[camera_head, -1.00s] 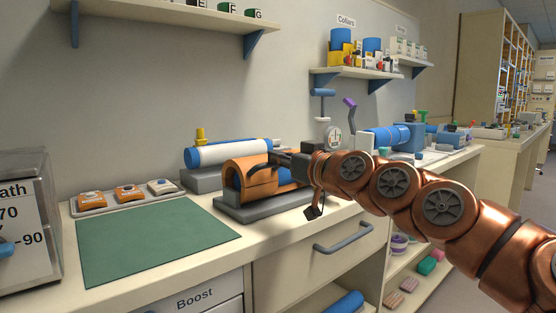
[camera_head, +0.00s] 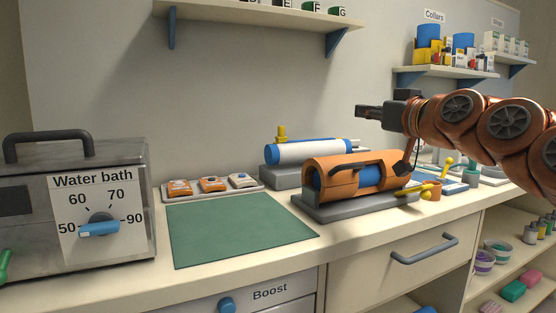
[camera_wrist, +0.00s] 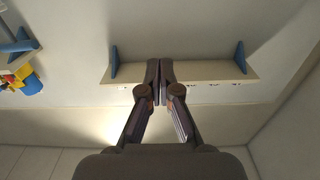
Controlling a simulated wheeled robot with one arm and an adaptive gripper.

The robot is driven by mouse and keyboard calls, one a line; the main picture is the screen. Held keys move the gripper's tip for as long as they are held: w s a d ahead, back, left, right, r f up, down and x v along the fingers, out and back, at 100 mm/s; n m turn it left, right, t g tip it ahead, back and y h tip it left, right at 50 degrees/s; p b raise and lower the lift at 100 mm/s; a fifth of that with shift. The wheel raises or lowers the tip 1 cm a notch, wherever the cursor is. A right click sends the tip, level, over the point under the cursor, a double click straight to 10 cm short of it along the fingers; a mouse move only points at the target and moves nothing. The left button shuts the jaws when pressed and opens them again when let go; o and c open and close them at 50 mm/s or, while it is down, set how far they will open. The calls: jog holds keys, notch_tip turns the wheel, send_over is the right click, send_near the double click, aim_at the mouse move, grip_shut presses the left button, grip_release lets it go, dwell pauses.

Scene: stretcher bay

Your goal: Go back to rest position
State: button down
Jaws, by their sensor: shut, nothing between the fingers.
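My gripper (camera_head: 362,111) is at the end of my copper arm, which reaches in from the right in the head view. It is raised above the counter, over the right end of the orange half-open cylinder device (camera_head: 345,171), and apart from it. In the wrist view my gripper (camera_wrist: 160,68) has its two fingers together at the tips, with nothing between them. Behind the fingers there the underside of a wall shelf (camera_wrist: 215,72) shows.
A water bath box (camera_head: 125,160) stands at the left. A green mat (camera_head: 237,231) lies bare on the counter. A blue and white cylinder (camera_head: 310,151) lies behind the orange device. Shelves (camera_head: 270,12) hang above. The open air left of my gripper is clear.

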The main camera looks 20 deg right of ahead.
jog(key=s+a+f+n+g+y+p, duration=0.1)
jog(key=s+a+f+g+p, duration=0.15)
jog(key=a+p, duration=0.4)
jog(key=s+a+f+n+g+p, duration=0.1)
jog(key=s+a+f+g+p, duration=0.1)
jog(key=a+g+p, duration=0.4)
jog(key=s+a+f+g+y+p, duration=0.1)
jog(key=s+a+f+p, duration=0.2)
jog(key=a, duration=0.4)
jog(key=s+f+m+g+h+p, duration=0.1)
jog(key=s+f+g+p, duration=0.1)
jog(key=s+p, duration=0.4)
jog(key=s+d+f+m+g+h+p, duration=0.1)
jog(key=s+f+g+p, duration=0.2)
jog(key=s, duration=0.7)
jog(key=s+f+m+g+h+p, duration=0.1)
jog(key=s+f+g+h+p, duration=0.1)
jog(key=s+g+p, duration=0.3)
jog(key=s+p, duration=0.4)
jog(key=shift+d+f, duration=0.15)
jog(key=shift+d, duration=0.15)
jog(key=shift+s, duration=0.1)
